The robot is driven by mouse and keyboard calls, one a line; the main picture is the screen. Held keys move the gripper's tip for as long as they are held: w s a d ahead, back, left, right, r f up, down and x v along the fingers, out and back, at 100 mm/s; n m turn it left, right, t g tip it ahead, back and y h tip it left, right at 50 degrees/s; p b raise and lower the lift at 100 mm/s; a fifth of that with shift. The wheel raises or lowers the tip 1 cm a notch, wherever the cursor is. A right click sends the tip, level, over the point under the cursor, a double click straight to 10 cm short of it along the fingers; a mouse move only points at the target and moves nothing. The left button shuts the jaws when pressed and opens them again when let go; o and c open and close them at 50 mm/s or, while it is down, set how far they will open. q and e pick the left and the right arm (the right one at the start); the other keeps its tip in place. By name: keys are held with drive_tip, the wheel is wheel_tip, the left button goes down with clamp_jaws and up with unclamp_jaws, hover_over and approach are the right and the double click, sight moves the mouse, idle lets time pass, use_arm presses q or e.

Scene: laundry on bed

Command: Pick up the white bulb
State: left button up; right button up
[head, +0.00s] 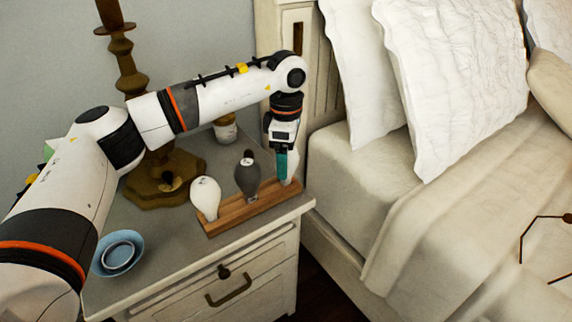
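A white bulb (206,198) stands at the left end of a wooden holder (240,215) on the nightstand. A dark grey bulb (247,178) stands in the middle of the holder. Another white bulb (294,168) is at the right end, partly hidden by my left gripper. My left gripper (283,166) points down at this right-hand bulb, its teal finger in front of it. Only one finger shows clearly, so its opening and any contact with the bulb cannot be told. My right gripper is not in view.
A blue bowl (118,254) sits at the nightstand's (175,262) front left. A brown lamp base (160,185) stands behind the left white bulb, and a small jar (226,129) is at the back. The bed (365,185) with white pillows (455,75) is on the right.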

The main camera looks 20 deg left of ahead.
use_arm(q)
wheel_tip(320, 180, down, 3)
drive_tip(key=shift+r, duration=0.1)
drive_tip(key=c, duration=1.1)
